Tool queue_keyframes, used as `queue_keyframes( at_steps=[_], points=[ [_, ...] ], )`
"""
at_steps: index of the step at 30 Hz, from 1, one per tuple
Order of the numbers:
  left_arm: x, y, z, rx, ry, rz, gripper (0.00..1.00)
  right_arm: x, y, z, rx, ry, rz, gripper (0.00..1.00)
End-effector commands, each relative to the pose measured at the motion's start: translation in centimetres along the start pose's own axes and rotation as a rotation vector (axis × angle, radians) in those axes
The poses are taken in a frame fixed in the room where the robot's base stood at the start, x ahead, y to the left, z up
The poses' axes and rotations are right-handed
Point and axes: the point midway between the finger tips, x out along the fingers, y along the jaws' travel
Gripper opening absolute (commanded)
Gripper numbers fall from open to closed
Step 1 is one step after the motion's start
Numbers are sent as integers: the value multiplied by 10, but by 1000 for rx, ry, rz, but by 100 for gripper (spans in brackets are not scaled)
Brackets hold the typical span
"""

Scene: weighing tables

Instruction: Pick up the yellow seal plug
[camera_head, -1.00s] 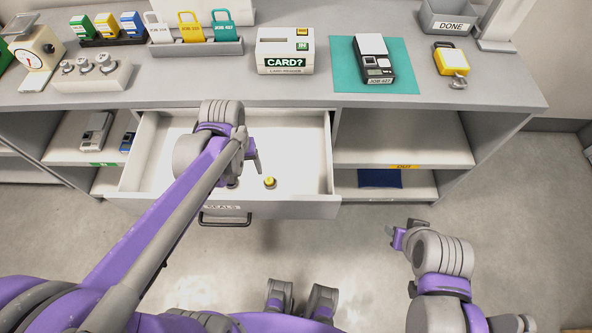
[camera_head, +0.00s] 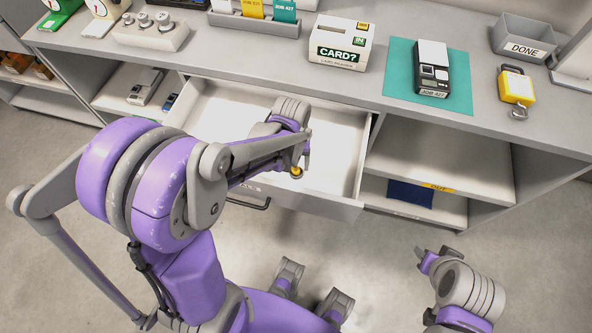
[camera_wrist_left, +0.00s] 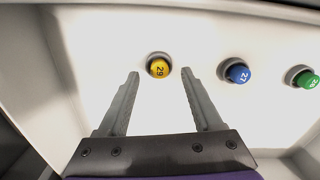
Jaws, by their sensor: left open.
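The yellow seal plug (camera_wrist_left: 159,68), marked 29, sits in a grey ring on the white drawer floor in the left wrist view. It also shows in the head view (camera_head: 296,172), partly covered by my left gripper (camera_head: 304,154). That gripper is open and empty in the drawer. In the wrist view the plug appears between its fingertips (camera_wrist_left: 160,75), slightly beyond them; contact is not visible. A blue plug (camera_wrist_left: 238,73), marked 27, and a green plug (camera_wrist_left: 305,79) sit to its right. My right gripper (camera_head: 428,261) is low at the right, away from the drawer.
The drawer (camera_head: 345,185) is pulled out, its walls close around my left gripper. On the counter above stand a card reader (camera_head: 340,45), a teal mat (camera_head: 460,97) with a scale (camera_head: 432,65), a yellow padlock (camera_head: 516,88) and a DONE bin (camera_head: 523,40). Open shelves lie to the right.

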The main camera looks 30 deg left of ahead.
Motion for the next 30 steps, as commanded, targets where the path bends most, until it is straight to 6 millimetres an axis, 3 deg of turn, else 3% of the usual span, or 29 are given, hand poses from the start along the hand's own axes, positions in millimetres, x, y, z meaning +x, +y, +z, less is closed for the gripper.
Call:
queue_keyframes(
  at_steps=[5,13,24,30],
  points=[
    [23,0,0,0,0,0,67,3,0,2,0,-2,0,45],
    [25,0,0,0,0,0,67,3,0,2,0,-2,0,45],
    [25,0,0,0,0,0,0,3,0,2,0,-2,0,45],
    [25,0,0,0,0,0,0,3,0,2,0,-2,0,45]
  ],
)
